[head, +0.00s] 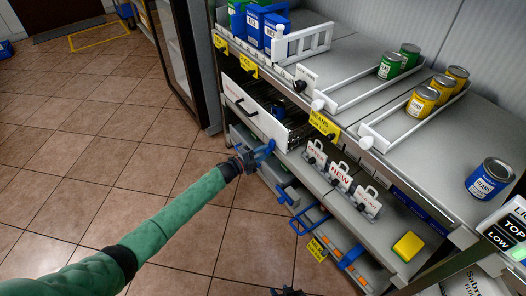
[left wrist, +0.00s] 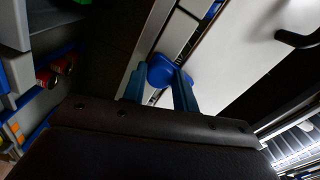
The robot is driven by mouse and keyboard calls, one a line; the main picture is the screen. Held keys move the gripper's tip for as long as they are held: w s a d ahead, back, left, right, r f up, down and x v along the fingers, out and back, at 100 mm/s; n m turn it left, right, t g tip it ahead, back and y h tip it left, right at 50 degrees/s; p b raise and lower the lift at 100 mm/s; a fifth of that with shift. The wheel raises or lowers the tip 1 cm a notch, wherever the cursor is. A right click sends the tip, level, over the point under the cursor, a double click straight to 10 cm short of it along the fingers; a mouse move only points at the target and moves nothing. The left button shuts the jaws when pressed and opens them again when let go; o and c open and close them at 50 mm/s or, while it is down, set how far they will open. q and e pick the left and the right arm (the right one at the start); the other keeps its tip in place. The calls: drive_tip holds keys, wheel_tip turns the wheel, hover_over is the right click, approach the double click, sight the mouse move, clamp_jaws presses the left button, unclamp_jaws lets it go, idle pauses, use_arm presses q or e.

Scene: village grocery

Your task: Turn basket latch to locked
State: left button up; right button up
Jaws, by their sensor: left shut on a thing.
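The pull-out basket (head: 262,118) has a white front panel and a black handle and sticks out from the shelf unit. A blue latch (left wrist: 162,72) sits by the panel's edge in the left wrist view. Only the dark tips of my right gripper (head: 287,291) show at the bottom edge of the head view.
Shelves hold green cans (head: 390,66), yellow cans (head: 423,101) and a blue can (head: 490,179) beside white dividers. Small sign holders (head: 340,179) and a yellow sponge (head: 407,246) are on the lower shelf. Blue-handled bins (head: 305,220) project below the basket.

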use_arm(q)
drive_tip(key=shift+a+n+p, duration=0.1)
drive_tip(key=shift+n+p, duration=0.55)
drive_tip(key=shift+n, duration=0.55)
drive_tip(key=o, duration=1)
drive_tip(key=shift+v, duration=3.9)
drive_tip(key=shift+w+f, duration=0.1)
